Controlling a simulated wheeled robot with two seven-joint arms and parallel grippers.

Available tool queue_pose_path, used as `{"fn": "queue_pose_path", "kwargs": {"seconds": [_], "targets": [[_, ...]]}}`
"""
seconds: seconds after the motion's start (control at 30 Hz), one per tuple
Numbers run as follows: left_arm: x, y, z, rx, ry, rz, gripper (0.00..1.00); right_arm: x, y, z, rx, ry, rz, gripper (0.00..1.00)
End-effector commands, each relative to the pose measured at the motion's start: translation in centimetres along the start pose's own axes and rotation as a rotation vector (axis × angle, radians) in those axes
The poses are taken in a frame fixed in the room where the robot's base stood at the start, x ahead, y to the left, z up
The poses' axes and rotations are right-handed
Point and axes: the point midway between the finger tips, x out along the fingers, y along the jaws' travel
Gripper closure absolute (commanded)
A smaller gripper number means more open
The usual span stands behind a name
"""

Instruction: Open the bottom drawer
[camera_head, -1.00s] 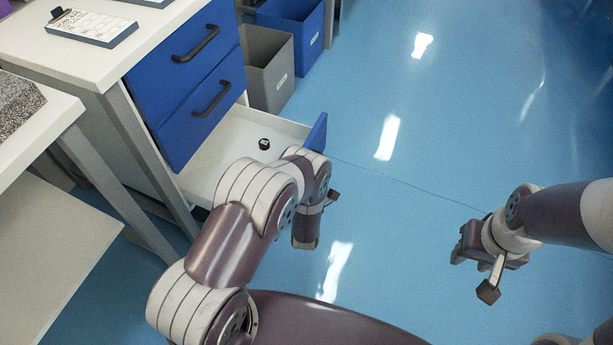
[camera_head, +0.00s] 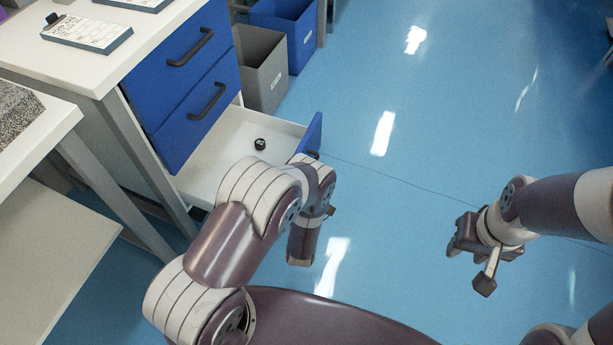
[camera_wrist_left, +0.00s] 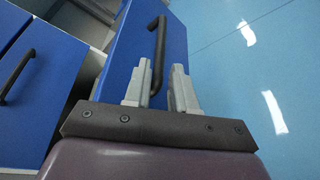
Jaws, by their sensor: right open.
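The bottom drawer (camera_head: 225,150) of the blue-fronted cabinet is pulled out, with its white inside showing. Its blue front (camera_head: 314,132) is partly hidden by my left arm in the head view. In the left wrist view the blue drawer front (camera_wrist_left: 125,60) and its dark bar handle (camera_wrist_left: 160,45) are close ahead. My left gripper (camera_wrist_left: 160,80) has its fingers apart, with the handle's near end seen between them; contact cannot be told. Its fingers are hidden in the head view. My right gripper (camera_head: 452,246) is open and empty over the floor at right.
A small black round object (camera_head: 260,144) lies in the drawer. The two upper drawers (camera_head: 182,55) are shut. Grey (camera_head: 262,75) and blue (camera_head: 296,40) bins stand behind the drawer. A table (camera_head: 45,125) is at left. The blue floor at right is clear.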

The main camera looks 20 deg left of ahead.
Motion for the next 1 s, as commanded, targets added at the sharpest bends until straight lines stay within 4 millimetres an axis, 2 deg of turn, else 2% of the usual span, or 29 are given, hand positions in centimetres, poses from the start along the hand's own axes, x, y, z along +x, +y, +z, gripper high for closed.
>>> {"fn": "queue_pose_path", "kwargs": {"seconds": [0.03, 0.1, 0.3, 0.47, 0.93, 1.0], "targets": [[-1.6, 0.4, 0.4, 0.002, -0.002, -0.005, 0.75, -1.1, 0.0, -0.1, 0.0, 0.0, 0.0, 0.57], [-3.5, 0.3, 0.3, 0.003, -0.002, -0.005, 0.75, -1.7, 0.0, -0.2, 0.0, 0.0, 0.0, 0.57], [-6.9, 0.1, 0.2, 0.001, -0.002, -0.003, 0.75, -2.5, 0.0, -0.3, 0.0, 0.0, 0.0, 0.57], [-7.6, 0.0, 0.0, 0.0, 0.0, -0.001, 0.75, -2.5, 0.0, -0.3, 0.0, 0.0, 0.0, 0.57], [-7.5, 0.0, 0.0, 0.002, 0.0, 0.0, 0.75, -2.5, 0.0, -0.3, 0.0, 0.0, 0.0, 0.57], [-7.5, -0.1, -0.1, 0.051, 0.003, -0.003, 0.75, -2.5, 0.0, -0.3, 0.0, 0.0, 0.0, 0.57]]}}
